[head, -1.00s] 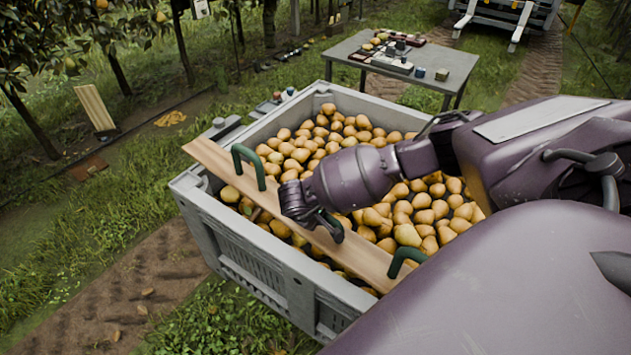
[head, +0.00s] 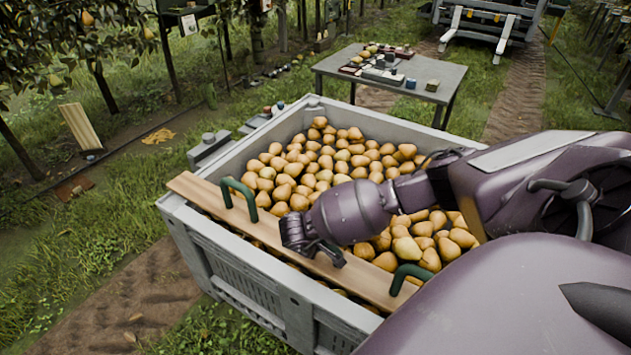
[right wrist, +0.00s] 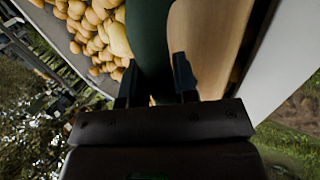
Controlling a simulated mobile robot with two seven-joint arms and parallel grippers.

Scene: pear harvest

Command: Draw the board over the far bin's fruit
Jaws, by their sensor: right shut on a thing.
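A long pale wooden board (head: 270,233) lies across the grey bin (head: 172,210), close along its front-left wall. It carries green handles, one near its left end (head: 238,192) and one near its right end (head: 407,273). My right gripper (head: 322,250) is at the board's middle, shut on the middle green handle (right wrist: 148,40). In the right wrist view the board (right wrist: 208,45) lies beside that handle. Yellow-brown pears (head: 330,160) fill the bin and lie bare beyond the board; my right arm hides some. My left gripper is out of view.
A grey table (head: 445,85) with small items stands behind the bin. Trees and a leaning plank (head: 80,127) are at the left. Grass and a dirt strip lie in front of the bin. A wheeled trailer-like frame (head: 490,22) is at the far back.

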